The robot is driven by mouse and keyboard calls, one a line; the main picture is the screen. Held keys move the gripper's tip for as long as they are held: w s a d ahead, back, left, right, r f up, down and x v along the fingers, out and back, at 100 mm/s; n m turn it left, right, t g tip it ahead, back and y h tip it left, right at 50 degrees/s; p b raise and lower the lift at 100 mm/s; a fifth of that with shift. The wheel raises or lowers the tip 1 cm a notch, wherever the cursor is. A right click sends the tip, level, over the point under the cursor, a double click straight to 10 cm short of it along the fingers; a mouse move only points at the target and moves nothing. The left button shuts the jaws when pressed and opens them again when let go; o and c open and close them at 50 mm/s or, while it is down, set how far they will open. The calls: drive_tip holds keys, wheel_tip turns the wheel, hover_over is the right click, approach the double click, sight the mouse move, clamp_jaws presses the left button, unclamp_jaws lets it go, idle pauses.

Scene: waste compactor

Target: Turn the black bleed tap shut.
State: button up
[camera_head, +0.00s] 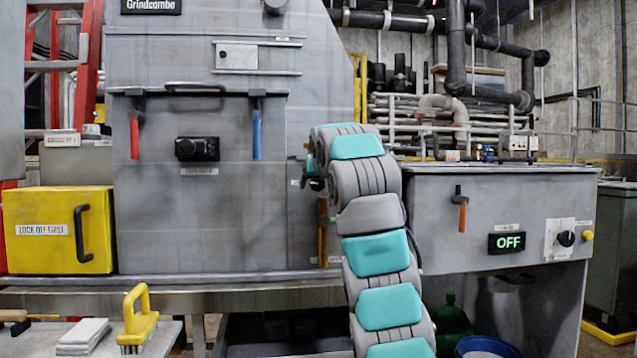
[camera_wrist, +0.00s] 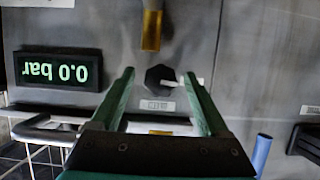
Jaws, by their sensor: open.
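The black bleed tap (camera_wrist: 160,79) is a dark faceted knob on the grey panel in the wrist view. A white pointer on it reaches to the right, and a small label plate (camera_wrist: 157,105) sits on its near side in the picture. My gripper (camera_wrist: 158,74) is open, with one green finger on each side of the tap in the picture. I cannot tell whether the fingertips touch the tap or how far they are from the panel. In the head view my arm hides most of the gripper and the tap area.
A display (camera_wrist: 58,70) reads 0.0 bar upside down in the wrist view. A yellow bar (camera_wrist: 152,26) stands beyond the tap. Red (camera_head: 134,137) and blue (camera_head: 257,136) handles hang left of my arm. A box at right reads OFF (camera_head: 507,242). A yellow lock-off box (camera_head: 40,242) stands left.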

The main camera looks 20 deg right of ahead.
clamp_jaws()
idle(0.5)
drive_tip(key=shift+a+b, duration=0.1)
drive_tip(key=shift+b, duration=0.2)
drive_tip(key=shift+f+m+y+b, duration=0.1)
drive_tip(key=shift+m+y+b, duration=0.5)
drive_tip(key=shift+m, duration=0.2)
drive_tip(key=shift+m+t+y+b, duration=0.3)
drive_tip(key=shift+m, duration=0.3)
idle(0.7)
drive_tip(key=shift+r, duration=0.2)
